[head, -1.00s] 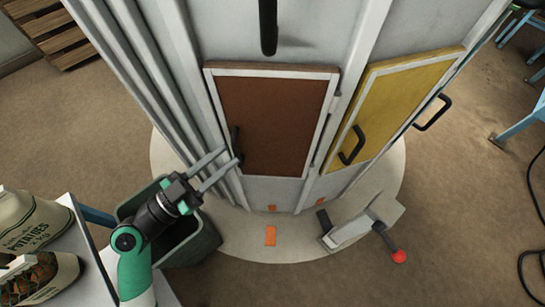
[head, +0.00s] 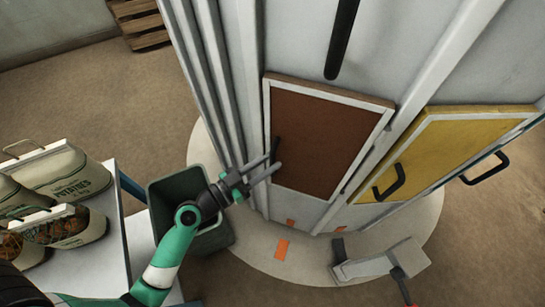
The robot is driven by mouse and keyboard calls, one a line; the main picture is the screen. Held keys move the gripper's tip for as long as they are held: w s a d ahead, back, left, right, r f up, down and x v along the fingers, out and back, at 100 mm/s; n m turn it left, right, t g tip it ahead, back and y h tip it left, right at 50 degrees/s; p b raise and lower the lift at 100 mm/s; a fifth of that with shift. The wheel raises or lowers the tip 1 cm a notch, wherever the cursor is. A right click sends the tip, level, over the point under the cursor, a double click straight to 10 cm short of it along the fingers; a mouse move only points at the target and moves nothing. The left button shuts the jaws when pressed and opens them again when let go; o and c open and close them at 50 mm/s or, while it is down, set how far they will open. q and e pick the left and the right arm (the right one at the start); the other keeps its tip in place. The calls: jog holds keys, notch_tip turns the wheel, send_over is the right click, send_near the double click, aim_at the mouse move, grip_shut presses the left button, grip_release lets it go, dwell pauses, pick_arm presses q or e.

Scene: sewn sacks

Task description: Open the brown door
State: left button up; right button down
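The brown door (head: 325,143) is a framed panel, closed flush in the grey carousel wall. Its black bar handle (head: 276,148) is upright at the door's left edge. My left gripper (head: 274,162) reaches in from the lower left, its two fingers parted with a gap between them. The fingertips are at the lower part of the handle and overlap it in the view; I cannot tell whether they touch it. My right gripper is not in view.
A yellow door (head: 440,150) with a black handle (head: 388,184) is to the right. A dark green bin (head: 180,190) is below my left arm. Potato sacks (head: 68,178) lie on a table at left.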

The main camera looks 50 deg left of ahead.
pick_arm(q)
jog(key=shift+w+d, duration=0.1)
jog(key=shift+w, duration=0.75)
grip_shut()
dwell(0.8)
